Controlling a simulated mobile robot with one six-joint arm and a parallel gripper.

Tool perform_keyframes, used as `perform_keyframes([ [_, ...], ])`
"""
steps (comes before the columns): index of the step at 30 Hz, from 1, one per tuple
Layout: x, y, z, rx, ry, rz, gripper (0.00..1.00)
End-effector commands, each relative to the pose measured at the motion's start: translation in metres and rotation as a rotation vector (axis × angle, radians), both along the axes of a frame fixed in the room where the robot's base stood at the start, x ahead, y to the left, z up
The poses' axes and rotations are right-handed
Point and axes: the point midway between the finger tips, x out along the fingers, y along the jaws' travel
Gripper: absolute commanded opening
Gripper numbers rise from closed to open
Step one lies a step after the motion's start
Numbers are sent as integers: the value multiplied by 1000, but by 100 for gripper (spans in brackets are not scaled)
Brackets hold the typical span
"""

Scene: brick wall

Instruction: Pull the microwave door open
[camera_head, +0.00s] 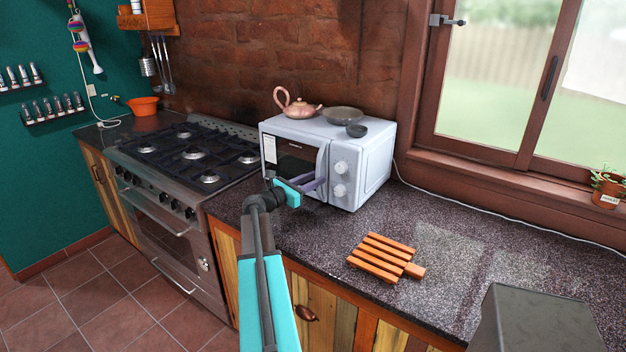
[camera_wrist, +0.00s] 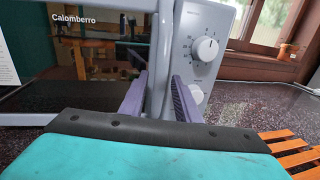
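The white microwave (camera_head: 344,160) stands on the counter against the brick wall, its dark-windowed door (camera_head: 292,158) shut flush with the front. The upright door handle (camera_wrist: 159,55) is at the door's right edge, left of the control knobs (camera_wrist: 206,47). My gripper (camera_head: 317,185) is at the handle; its purple fingers (camera_wrist: 160,92) lie one on each side of it. My wrist covers the lower left of the microwave in the head view.
A pink teapot (camera_head: 297,107) and two bowls (camera_head: 343,115) sit on top of the microwave. A wooden slatted trivet (camera_head: 384,257) lies on the counter (camera_head: 440,225) to the right. A gas stove (camera_head: 190,155) stands to the left. A window is behind on the right.

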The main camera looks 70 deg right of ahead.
Motion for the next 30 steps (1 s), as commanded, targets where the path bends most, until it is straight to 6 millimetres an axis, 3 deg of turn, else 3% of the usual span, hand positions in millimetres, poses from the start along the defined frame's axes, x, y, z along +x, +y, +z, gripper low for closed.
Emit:
perform_keyframes([
  [8, -1, -1, 0, 0, 0, 0, 29],
  [14, -1, -1, 0, 0, 0, 0, 0],
  [18, 0, -1, 0, 0, 0, 0, 0],
  [19, 0, 8, 0, 0, 0, 4, 0],
  [30, -3, 4, 0, 0, -1, -30, 0],
])
